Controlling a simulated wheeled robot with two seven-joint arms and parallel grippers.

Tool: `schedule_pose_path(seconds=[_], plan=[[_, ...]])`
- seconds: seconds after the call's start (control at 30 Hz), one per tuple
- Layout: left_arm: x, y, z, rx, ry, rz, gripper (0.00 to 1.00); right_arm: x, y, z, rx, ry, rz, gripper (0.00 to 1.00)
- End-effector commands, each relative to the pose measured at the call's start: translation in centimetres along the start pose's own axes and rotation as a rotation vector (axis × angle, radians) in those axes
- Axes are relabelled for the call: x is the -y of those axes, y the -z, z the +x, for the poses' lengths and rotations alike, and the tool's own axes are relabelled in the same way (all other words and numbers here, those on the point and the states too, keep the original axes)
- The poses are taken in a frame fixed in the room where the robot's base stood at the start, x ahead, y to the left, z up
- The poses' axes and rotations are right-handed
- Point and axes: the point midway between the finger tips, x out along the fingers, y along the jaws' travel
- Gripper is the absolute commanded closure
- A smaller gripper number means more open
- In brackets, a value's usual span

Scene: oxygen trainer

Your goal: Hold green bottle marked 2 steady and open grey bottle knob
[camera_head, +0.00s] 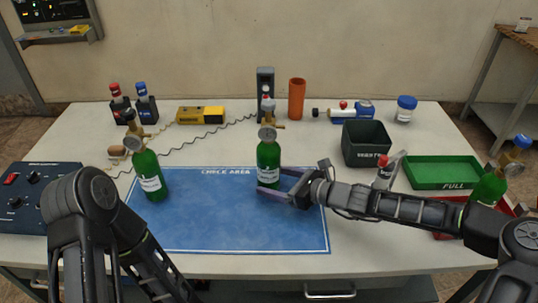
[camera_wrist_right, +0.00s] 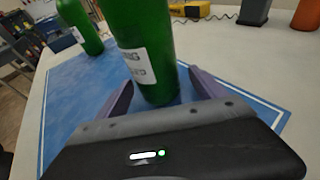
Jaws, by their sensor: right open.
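A green bottle (camera_head: 268,158) with a white label stands upright at the middle of the blue mat. A gauge (camera_head: 267,134) and brass fitting are at its top, with a greyish knob (camera_head: 267,104) above. Its number is too small to read. My right gripper (camera_head: 272,182) is open, with its fingers on either side of the lower bottle. The right wrist view shows the bottle (camera_wrist_right: 150,50) between the two purple fingers; I cannot tell if they touch it. A second green bottle (camera_head: 150,178) stands at the mat's left. My left arm shows at lower left, but its gripper is out of view.
A third green bottle (camera_head: 487,188) is at the far right by a red tray. A black bin (camera_head: 366,158) and green tray (camera_head: 470,172) stand right of the blue mat (camera_head: 230,238). A blue control box (camera_head: 30,205) is at left. The mat's front is clear.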

Motion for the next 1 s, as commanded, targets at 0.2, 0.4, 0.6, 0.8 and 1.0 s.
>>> schedule_pose_path(seconds=[0.2, 0.4, 0.6, 0.8, 1.0], plan=[[0.1, 0.01, 0.29, 0.0, 0.0, 0.0, 0.64, 0.03, 0.0, 0.64, -0.001, 0.001, 0.001, 0.21], [0.09, 0.01, 0.26, 0.0, 0.0, 0.0, 0.64, 0.03, -0.01, 0.6, -0.001, 0.001, 0.001, 0.21], [0.1, 0.0, 0.26, 0.0, 0.0, 0.0, 0.64, 0.03, 0.0, 0.59, -0.001, 0.001, 0.001, 0.37], [0.1, 0.01, 0.26, 0.0, 0.0, 0.0, 0.64, 0.05, 0.0, 0.58, -0.001, 0.001, 0.001, 0.53], [0.07, 0.02, 0.25, 0.0, -0.001, 0.001, 0.59, 0.08, 0.01, 0.57, -0.001, 0.002, 0.001, 0.65]])
